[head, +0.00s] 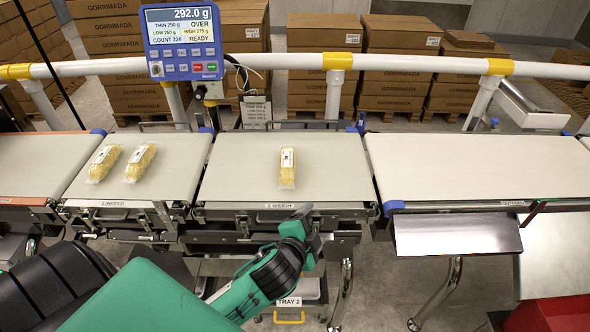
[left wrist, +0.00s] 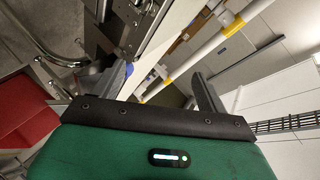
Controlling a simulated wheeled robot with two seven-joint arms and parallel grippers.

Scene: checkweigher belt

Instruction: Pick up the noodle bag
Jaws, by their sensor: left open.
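A noodle bag (head: 287,172), yellow in clear wrap with a white label, lies on the middle weigh belt (head: 235,170). Two similar bags lie on the infeed belt to the left, a left one (head: 103,164) and a right one (head: 140,161). My left gripper (head: 303,222) is at the front edge of the weigh belt, nearer to me than the bag and apart from it. In the left wrist view its two fingers (left wrist: 160,82) stand apart with nothing between them, and no bag shows there. My right gripper is not in view.
A blue display (head: 182,43) reading 292.0 g and OVER stands behind the belts. A white rail (head: 285,61) runs along the back. The right belt (head: 470,165) is empty. A metal chute (head: 455,234) and a red bin (head: 550,313) are at front right.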

